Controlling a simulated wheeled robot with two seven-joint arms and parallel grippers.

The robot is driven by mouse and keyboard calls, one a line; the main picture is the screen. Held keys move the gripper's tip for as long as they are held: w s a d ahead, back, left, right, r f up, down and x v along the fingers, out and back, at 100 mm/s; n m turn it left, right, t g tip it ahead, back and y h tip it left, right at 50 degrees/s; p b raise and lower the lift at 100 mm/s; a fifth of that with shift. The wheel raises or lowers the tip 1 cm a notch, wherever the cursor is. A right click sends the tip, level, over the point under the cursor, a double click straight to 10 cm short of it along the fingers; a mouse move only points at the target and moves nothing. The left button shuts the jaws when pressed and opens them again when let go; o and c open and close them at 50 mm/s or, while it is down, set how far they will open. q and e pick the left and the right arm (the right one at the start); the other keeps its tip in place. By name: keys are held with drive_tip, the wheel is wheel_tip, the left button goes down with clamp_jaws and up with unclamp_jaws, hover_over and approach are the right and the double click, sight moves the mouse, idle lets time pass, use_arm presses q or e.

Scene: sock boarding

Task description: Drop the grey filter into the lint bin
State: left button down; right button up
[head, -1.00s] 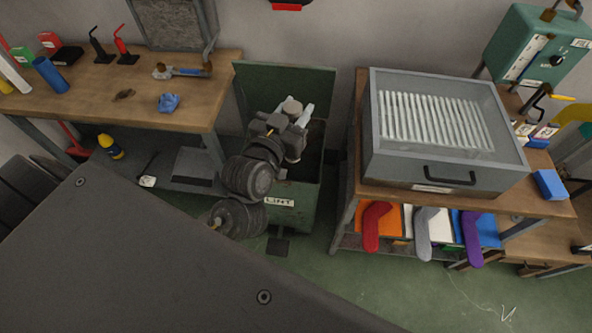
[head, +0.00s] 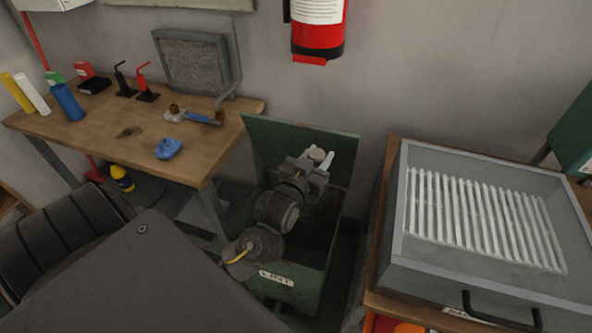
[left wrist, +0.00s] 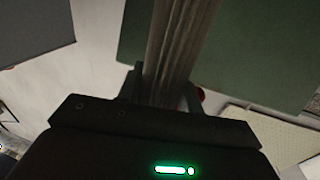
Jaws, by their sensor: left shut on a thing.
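The green lint bin (head: 298,292) stands between the two tables, with its lid (head: 265,138) raised at the back and a LINT label on its front. My left gripper (head: 318,162) is over the bin's opening. In the left wrist view my left gripper (left wrist: 163,88) is shut on a streaked grey slab, which looks like the grey filter (left wrist: 176,35), seen nearly edge-on. In the head view my gripper and arm hide most of the held thing. My right gripper is not in view.
A grey drawer with white slats (head: 480,215) sits on the right table. A red fire extinguisher (head: 317,35) hangs on the wall.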

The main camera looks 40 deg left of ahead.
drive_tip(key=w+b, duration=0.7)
use_arm(q)
drive_tip(key=a+f+b, duration=0.3)
drive_tip(key=a+f, duration=0.2)
drive_tip(key=f, duration=0.6)
drive_tip(key=a+f+b, duration=0.4)
drive_tip(key=a+f, duration=0.1)
drive_tip(key=f, duration=0.7)
drive_tip(key=shift+w+n+y, duration=0.3)
drive_tip(key=shift+n+y, duration=0.1)
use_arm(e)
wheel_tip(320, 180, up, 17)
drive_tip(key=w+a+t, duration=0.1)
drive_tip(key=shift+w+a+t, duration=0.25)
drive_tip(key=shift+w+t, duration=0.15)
